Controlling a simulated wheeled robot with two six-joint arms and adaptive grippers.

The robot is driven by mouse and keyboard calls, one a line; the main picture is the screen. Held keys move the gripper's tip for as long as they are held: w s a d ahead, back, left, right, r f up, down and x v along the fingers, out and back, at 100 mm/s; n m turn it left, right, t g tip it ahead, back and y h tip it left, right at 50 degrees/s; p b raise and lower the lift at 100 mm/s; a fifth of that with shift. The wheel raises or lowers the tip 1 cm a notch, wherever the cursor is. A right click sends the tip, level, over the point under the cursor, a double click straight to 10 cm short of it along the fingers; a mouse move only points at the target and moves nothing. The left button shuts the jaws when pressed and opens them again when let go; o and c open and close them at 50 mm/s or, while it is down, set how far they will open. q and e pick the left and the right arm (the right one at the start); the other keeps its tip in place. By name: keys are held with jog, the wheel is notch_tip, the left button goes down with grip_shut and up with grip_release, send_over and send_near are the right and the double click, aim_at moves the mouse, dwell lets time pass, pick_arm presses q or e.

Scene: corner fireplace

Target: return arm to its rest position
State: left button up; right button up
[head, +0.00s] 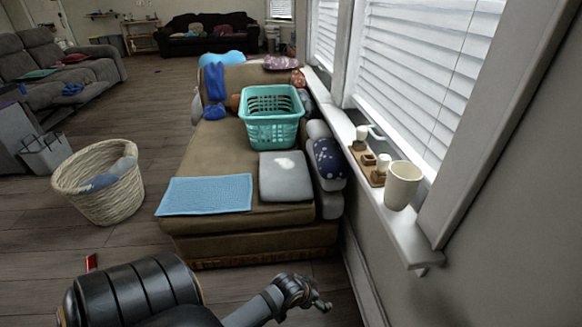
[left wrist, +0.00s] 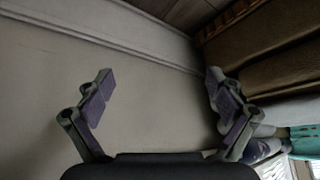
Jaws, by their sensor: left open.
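My left arm comes in at the bottom left of the head view, with a thick black section and a thinner grey link. It reaches right to a small dark end, my left gripper (head: 318,302), low in front of the brown couch (head: 215,248). In the left wrist view the left gripper (left wrist: 160,82) has its two fingers spread wide. Nothing is between them, and a pale wall lies beyond. My right gripper is in neither view.
The windowsill (head: 415,252), with a white cup (head: 402,186), runs along the right wall (head: 480,270). The couch carries a teal basket (head: 272,130), a blue mat (head: 205,194) and a grey cushion (head: 285,177). A wicker basket (head: 100,205) stands on the floor, left. Bare floor (head: 160,225) lies between.

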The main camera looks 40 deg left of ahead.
pick_arm(q)
jog(key=s+d+f+g, duration=0.2)
jog(key=s+f+g, duration=0.3)
jog(key=s+f, duration=0.3)
jog(key=s, duration=0.4)
jog(key=shift+s+f, duration=0.15)
jog(key=shift+s, duration=0.2)
